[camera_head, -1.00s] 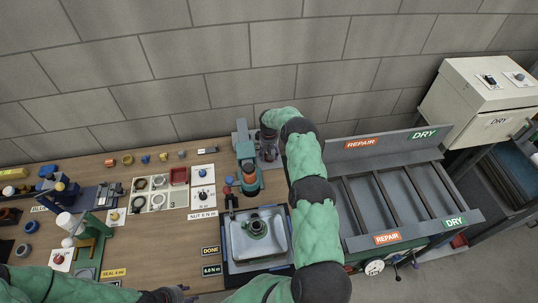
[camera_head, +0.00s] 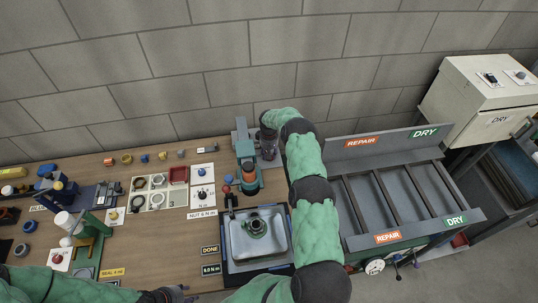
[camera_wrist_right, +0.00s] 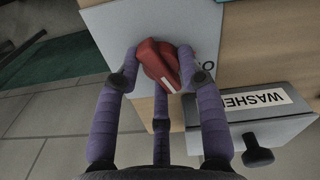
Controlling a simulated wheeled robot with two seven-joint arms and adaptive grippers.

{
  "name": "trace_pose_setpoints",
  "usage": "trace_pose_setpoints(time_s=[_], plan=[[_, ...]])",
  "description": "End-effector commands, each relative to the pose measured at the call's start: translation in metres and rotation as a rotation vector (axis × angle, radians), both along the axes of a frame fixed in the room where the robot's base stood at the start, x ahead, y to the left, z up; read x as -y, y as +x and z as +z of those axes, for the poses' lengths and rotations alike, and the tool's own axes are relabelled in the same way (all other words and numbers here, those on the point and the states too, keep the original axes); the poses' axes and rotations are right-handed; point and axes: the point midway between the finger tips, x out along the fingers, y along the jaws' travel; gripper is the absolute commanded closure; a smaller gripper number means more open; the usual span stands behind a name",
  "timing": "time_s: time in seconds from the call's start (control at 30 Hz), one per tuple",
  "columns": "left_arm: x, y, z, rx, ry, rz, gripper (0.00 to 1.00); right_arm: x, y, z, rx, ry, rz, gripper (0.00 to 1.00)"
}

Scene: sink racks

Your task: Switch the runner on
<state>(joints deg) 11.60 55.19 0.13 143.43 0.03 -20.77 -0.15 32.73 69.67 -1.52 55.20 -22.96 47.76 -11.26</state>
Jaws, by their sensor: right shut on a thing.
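A red knob (camera_wrist_right: 157,65) with a white pointer line sits on a pale plate (camera_wrist_right: 205,25) in the right wrist view. The line is at the knob's lower end, and an "O" is printed on the plate to its right. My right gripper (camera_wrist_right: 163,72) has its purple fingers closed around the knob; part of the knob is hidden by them. In the head view my right arm reaches up the middle, and its fingers cannot be made out. My left gripper (camera_head: 178,293) is at the bottom edge, partly cut off, its opening unclear.
A grey box labelled WASHERS (camera_wrist_right: 235,105) with a black knob (camera_wrist_right: 257,152) is just right of my fingers. The bench (camera_head: 150,230) carries a grey tray (camera_head: 229,262), a teal machine (camera_head: 246,160) and small parts. Sloped racks (camera_head: 400,232) stand to the right.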

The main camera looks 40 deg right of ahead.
Motion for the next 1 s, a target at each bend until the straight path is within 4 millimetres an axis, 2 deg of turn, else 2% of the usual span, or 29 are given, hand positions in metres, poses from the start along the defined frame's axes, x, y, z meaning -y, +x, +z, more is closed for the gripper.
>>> trace_pose_setpoints(time_s=[0.03, 0.23, 0.7, 0.73, 0.77, 0.8, 1.0], plan=[[0.0, 0.0, -0.01, 0.0, 0.0, 0.0, 0.6, -0.001, 0.0, -0.005, -0.001, 0.002, -0.023, 0.93], [0.0, 0.0, -0.028, -0.001, 0.0, 0.0, 0.6, -0.002, 0.0, -0.005, -0.002, 0.003, -0.125, 0.93], [0.0, 0.0, -0.031, 0.0, 0.0, 0.0, 0.6, -0.003, 0.0, -0.002, -0.003, 0.005, -0.171, 0.93], [0.0, 0.0, -0.031, 0.0, 0.0, 0.0, 0.6, -0.003, 0.0, -0.002, -0.003, 0.005, -0.171, 0.52], [0.0, 0.0, -0.031, 0.0, 0.0, 0.0, 0.6, -0.003, 0.0, -0.002, -0.003, 0.005, -0.171, 0.44], [0.0, 0.0, -0.031, 0.0, 0.0, 0.0, 0.6, -0.003, 0.0, -0.002, -0.003, 0.005, -0.171, 0.39], [0.0, 0.0, -0.031, 0.0, 0.0, 0.0, 0.6, -0.002, 0.0, -0.001, -0.002, 0.002, -0.171, 0.39]])
